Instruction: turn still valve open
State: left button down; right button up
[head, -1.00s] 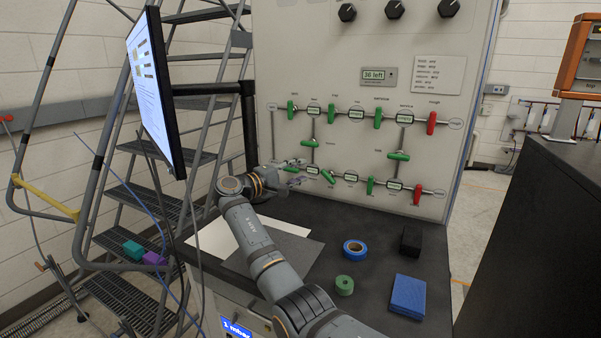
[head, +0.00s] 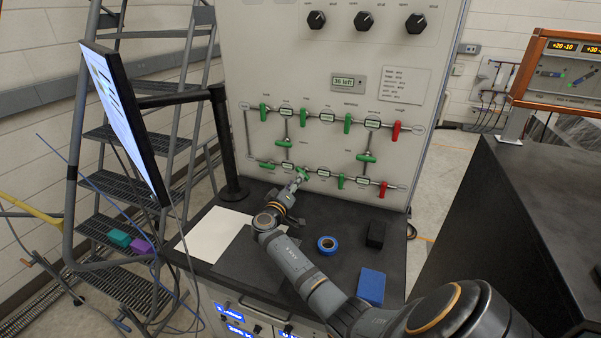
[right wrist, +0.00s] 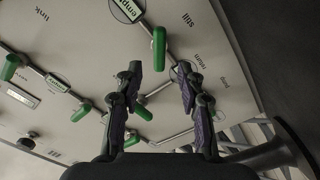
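The still valve is a green handle in the lower row of the panel, at my right gripper (head: 298,183) in the head view. In the right wrist view the still valve (right wrist: 158,48) stands beside the upside-down "still" label, its handle at a slant to its pipe. My right gripper (right wrist: 161,68) is open there, its two fingers well apart, with the handle beyond and between the tips. I see no clear contact. The gripper partly covers the valve in the head view. My left gripper is not in view.
Other green handles are close by, including one on the vertical pipe (head: 283,143); a red handle (head: 383,189) is farther right. The black bench (head: 335,218) carries blue tape (head: 327,245), a black block (head: 376,235) and a blue block (head: 371,286). A monitor (head: 125,115) stands left.

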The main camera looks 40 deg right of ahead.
jog(key=b+x, duration=0.1)
jog(key=x, duration=0.4)
jog(key=shift+d+f, duration=0.15)
jog(key=shift+d, duration=0.15)
jog(key=shift+w+d, duration=0.35)
jog(key=shift+d, duration=0.05)
grip_shut()
